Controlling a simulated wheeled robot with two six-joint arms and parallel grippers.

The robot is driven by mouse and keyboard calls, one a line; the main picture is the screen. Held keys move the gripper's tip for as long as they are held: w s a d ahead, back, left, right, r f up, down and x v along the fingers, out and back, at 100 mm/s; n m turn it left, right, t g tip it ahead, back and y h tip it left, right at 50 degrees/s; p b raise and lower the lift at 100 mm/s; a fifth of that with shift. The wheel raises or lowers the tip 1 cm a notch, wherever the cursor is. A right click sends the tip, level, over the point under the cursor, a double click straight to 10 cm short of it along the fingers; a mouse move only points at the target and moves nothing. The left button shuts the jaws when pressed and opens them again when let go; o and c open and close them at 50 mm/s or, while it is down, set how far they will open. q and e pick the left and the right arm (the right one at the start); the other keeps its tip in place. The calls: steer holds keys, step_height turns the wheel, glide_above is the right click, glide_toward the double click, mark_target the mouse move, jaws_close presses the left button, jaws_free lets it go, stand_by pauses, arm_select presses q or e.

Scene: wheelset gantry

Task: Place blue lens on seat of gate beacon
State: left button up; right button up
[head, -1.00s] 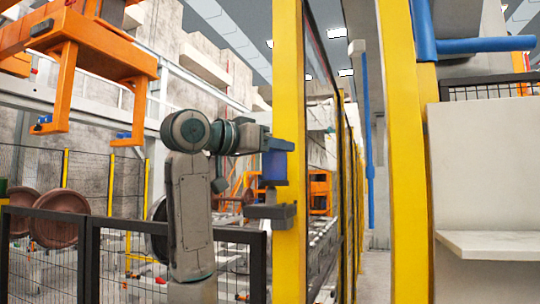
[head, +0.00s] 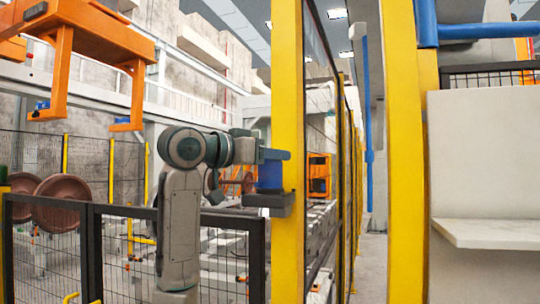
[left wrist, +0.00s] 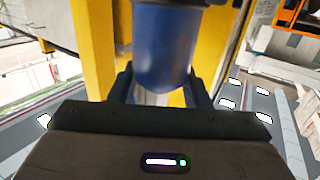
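The blue lens (head: 270,175) is a dark blue cylinder, upright beside the yellow post. It stands directly over the grey seat of the gate beacon (head: 268,203), a block on the post's left side. No clear gap shows between lens and seat; the head view does not settle whether it bears fully. My left gripper (head: 273,155) reaches in from the left at the lens's upper part. In the left wrist view the blue lens (left wrist: 165,50) lies between the two dark fingers (left wrist: 160,88), which appear to press its sides. The seat is not clearly visible there. My right gripper is out of view.
The yellow post (head: 288,90) stands right behind the lens. A black mesh fence (head: 130,250) runs low on the left. An orange gantry (head: 95,40) hangs at upper left, with brown wheels (head: 62,203) below. A white shelf (head: 490,233) is at right.

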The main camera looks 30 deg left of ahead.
arm_select(q)
steer(key=shift+o, duration=1.4)
steer(key=shift+a, duration=0.15)
steer(key=shift+r, duration=0.25)
steer(key=shift+s+f, duration=0.1)
steer(key=shift+s, duration=0.25)
steer(key=b+v, duration=0.4)
steer(key=v, duration=0.7)
steer(key=shift+b, duration=0.35)
steer(key=shift+s+a, duration=0.1)
